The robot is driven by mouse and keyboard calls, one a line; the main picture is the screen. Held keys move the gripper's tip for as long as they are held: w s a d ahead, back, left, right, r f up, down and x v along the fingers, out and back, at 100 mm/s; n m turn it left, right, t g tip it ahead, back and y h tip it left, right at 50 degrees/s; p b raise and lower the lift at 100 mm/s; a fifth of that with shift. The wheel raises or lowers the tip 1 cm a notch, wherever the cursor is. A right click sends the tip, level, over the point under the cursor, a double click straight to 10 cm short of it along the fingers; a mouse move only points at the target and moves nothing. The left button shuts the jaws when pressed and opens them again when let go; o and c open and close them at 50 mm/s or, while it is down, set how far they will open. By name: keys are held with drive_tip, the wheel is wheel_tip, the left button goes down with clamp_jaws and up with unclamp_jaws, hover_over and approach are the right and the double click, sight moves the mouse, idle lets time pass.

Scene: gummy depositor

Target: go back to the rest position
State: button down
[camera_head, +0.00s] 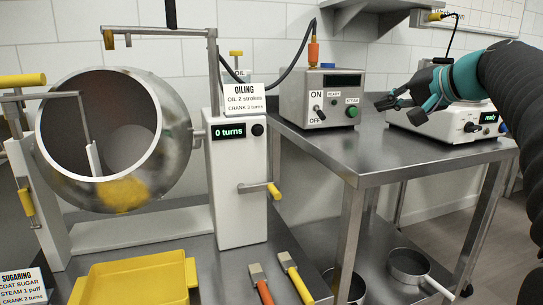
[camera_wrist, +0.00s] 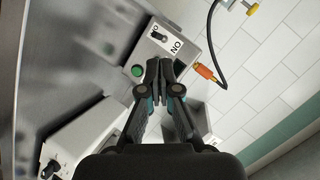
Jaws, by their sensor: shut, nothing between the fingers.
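My gripper (camera_head: 384,103) is in the head view at the right, above the steel table, with its teal and black arm reaching in from the right edge. In the wrist view my gripper (camera_wrist: 166,77) has its fingertips together and holds nothing. It points toward the steam box (camera_head: 320,98), which has an ON/OFF switch and a green button (camera_head: 352,112). In the wrist view the steam box (camera_wrist: 180,60) lies just beyond the fingertips, with the green button (camera_wrist: 138,71) left of them. I cannot tell the exact gap.
A white device (camera_head: 440,122) stands on the steel table (camera_head: 390,157) below my arm. At left are a drum (camera_head: 170,110), a white post reading 0 turns (camera_head: 238,180), a yellow tray (camera_head: 135,275) and orange and yellow-handled tools (camera_head: 295,280). A pan (camera_head: 408,266) sits on the lower shelf.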

drive_tip(key=s+a+f+n+g+h, duration=0.1)
drive_tip(key=s+a+f+g+h, duration=0.1)
drive_tip(key=s+f, duration=0.7)
drive_tip(key=s+a+f+n+g+h+b, duration=0.1)
drive_tip(key=s+a+f, duration=0.3)
drive_tip(key=s+f, duration=0.6)
drive_tip(key=s+a+f+n+g+h+b, duration=0.1)
drive_tip(key=s+a+f+n+g+h, duration=0.1)
drive_tip(key=s+f, duration=0.8)
wheel_tip(320, 180, down, 6)
drive_tip(key=shift+a+f+n+g+h, duration=0.25)
drive_tip(key=shift+a+n+g+h, duration=0.2)
drive_tip(key=shift+n+h, duration=0.4)
